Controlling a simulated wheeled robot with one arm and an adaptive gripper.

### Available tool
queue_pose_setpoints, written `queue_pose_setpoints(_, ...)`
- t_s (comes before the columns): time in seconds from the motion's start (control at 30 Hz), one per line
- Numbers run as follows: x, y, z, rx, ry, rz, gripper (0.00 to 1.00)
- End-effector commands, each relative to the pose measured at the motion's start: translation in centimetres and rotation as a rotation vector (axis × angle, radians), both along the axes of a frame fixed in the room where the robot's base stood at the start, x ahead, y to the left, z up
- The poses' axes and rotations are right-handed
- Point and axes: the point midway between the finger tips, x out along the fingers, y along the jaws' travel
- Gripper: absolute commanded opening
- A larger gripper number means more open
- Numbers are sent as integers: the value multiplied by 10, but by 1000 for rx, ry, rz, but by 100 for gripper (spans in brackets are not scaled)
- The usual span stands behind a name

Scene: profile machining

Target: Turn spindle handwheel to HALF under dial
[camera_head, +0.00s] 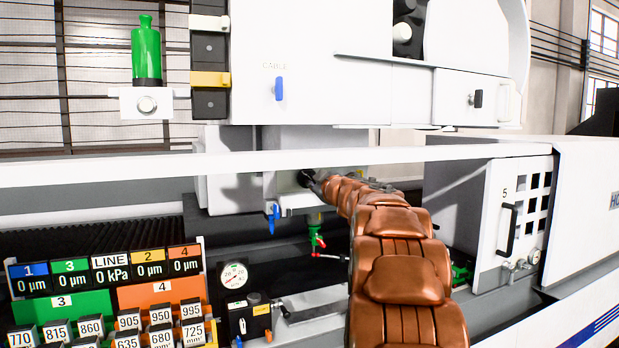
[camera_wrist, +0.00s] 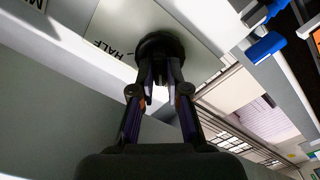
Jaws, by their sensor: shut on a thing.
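The spindle handwheel (camera_wrist: 160,42) is a dark round knob on a pale plate in the wrist view. My gripper (camera_wrist: 160,74) is shut on it, with both fingers at its rim. The word HALF (camera_wrist: 119,52) is printed on the plate beside the knob, at its left. Any pointer on the knob cannot be made out. In the head view my gripper (camera_head: 308,179) reaches the machine's housing (camera_head: 285,150) at the end of my arm, which hides most of the knob. I cannot tell which round gauge the dial is.
A blue lever (camera_wrist: 265,47) stands close at the right in the wrist view. A white rail (camera_head: 230,168) crosses in front of the housing. Below are a round gauge (camera_head: 234,276), a red-handled valve (camera_head: 318,238) and a rack of numbered blocks (camera_head: 110,330).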

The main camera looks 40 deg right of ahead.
Motion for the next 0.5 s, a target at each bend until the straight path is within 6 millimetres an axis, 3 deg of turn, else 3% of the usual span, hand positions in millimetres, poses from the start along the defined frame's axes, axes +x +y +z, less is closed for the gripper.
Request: queue_pose_setpoints(0.5,0,0,4,154,-54,1,0)
